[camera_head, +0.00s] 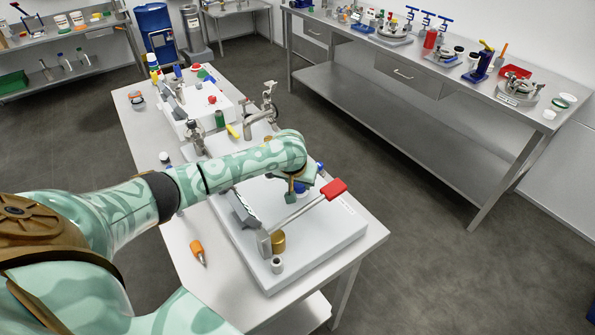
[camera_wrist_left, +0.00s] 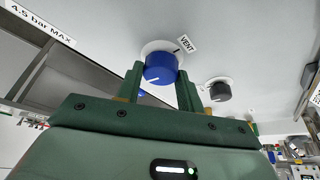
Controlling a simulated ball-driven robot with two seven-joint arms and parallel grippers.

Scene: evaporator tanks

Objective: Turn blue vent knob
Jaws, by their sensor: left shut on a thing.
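The blue vent knob (camera_wrist_left: 160,68) sits on a white surface beside a "VENT" label (camera_wrist_left: 187,43) in the left wrist view. A white line marks its face. My left gripper (camera_wrist_left: 160,88) has its two green fingers on either side of the knob and is shut on it. In the head view the left gripper (camera_head: 297,192) is over the white unit (camera_head: 325,247), with a bit of blue showing beside it. My right gripper is not in view.
A lever with a red handle (camera_head: 333,189) rises close to my left gripper. A brass cylinder (camera_head: 278,241) and an orange-handled tool (camera_head: 198,252) are nearby. A dark knob (camera_wrist_left: 219,90) is right of the blue one. Open floor lies right of the table.

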